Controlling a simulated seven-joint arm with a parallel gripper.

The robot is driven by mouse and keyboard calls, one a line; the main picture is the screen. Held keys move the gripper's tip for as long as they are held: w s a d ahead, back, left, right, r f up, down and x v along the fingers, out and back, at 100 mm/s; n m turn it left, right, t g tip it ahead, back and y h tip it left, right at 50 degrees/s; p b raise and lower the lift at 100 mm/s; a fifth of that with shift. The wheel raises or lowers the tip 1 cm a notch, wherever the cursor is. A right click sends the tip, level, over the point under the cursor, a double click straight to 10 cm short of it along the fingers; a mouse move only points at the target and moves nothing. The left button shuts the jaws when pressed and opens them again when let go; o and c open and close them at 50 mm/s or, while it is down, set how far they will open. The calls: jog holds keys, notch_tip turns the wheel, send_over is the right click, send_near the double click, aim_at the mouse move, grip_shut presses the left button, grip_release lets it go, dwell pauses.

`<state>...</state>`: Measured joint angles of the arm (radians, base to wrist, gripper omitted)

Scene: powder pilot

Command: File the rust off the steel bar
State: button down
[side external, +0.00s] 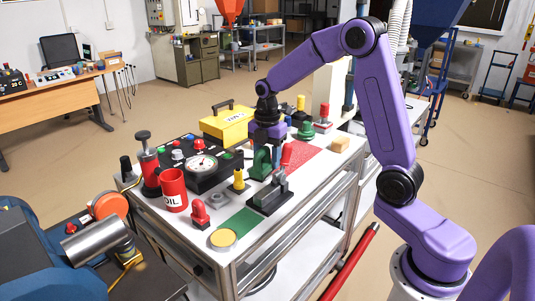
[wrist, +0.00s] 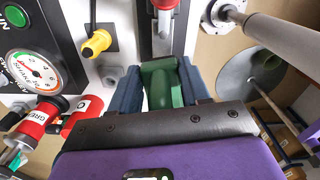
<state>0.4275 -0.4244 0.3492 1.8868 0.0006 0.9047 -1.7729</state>
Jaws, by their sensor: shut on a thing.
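My gripper (side external: 268,142) points down over the white-topped cart and is shut on a green tool handle (side external: 262,163). In the wrist view the green handle (wrist: 162,80) sits between the two dark blue fingers. The tool's working end is hidden, so I cannot tell whether it is a file. Beside it, in the side view, is a dark holder (side external: 270,198) with a grey metal piece in it, possibly the steel bar. No rust can be made out there. In the wrist view a dark, grey-edged fixture (wrist: 161,38) lies just beyond the handle, with a red piece at its far end.
A gauge panel (side external: 200,180), a red OIL can (side external: 173,190) and a yellow-knobbed part (side external: 239,179) stand left of the gripper. A yellow toolbox (side external: 226,126) is behind. A red textured patch (side external: 306,157) and a wooden block (side external: 340,145) lie to the right. A green mat (side external: 238,222) is in front.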

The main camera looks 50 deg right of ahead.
notch_tip(320, 180, down, 6)
jog(key=shift+s+f, duration=0.1)
jog(key=shift+f, duration=0.15)
jog(key=shift+s+f, duration=0.3)
jog(key=shift+s, duration=1.7)
jog(key=w, duration=0.4)
jog(key=shift+r, duration=4.1)
